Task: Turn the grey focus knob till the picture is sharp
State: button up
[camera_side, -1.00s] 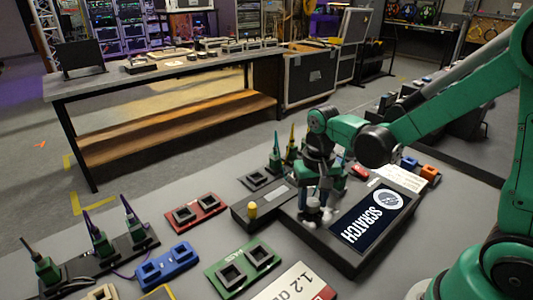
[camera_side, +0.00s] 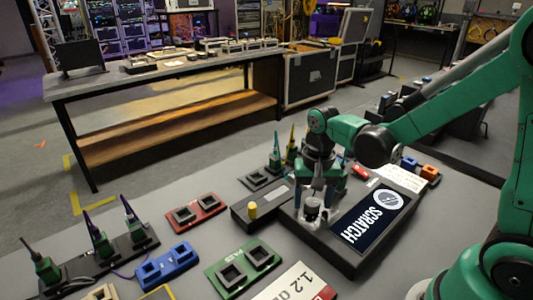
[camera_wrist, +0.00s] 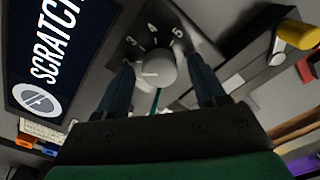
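The grey focus knob (camera_wrist: 158,68) sits on the dark device housing beside a dial marked 3, 4 and 5, with a short pale mark on its face. It also shows in the side view (camera_side: 312,208). My gripper (camera_wrist: 161,65) is open, its two fingers on either side of the knob with a gap at each side. In the side view my gripper (camera_side: 315,202) points down over the knob. The picture is on the dark blue screen (camera_side: 372,218); it reads SCRATCH with a round emblem. Its lettering looks clear in both views, also in the wrist view (camera_wrist: 52,48).
A yellow-topped knob (camera_side: 252,209) stands on a box left of the device. Red (camera_side: 196,214), blue (camera_side: 166,267) and green (camera_side: 243,268) socket blocks lie nearby on the grey table. Green connectors (camera_side: 101,241) stand in a rack at far left.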

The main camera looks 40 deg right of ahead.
aim_at(313, 201)
dwell(0.3)
jog(key=shift+r, duration=2.8)
jog(key=s+r+n+t, duration=0.1)
jog(key=n+t, duration=0.1)
jog(key=s+a+r+n+t, duration=0.1)
jog(key=n+t, duration=0.1)
jog(key=n, duration=0.1)
jog(key=a+r+n+t, duration=0.1)
jog(key=n+t, duration=0.2)
jog(key=shift+s+r, duration=0.25)
jog(key=shift+s, duration=0.15)
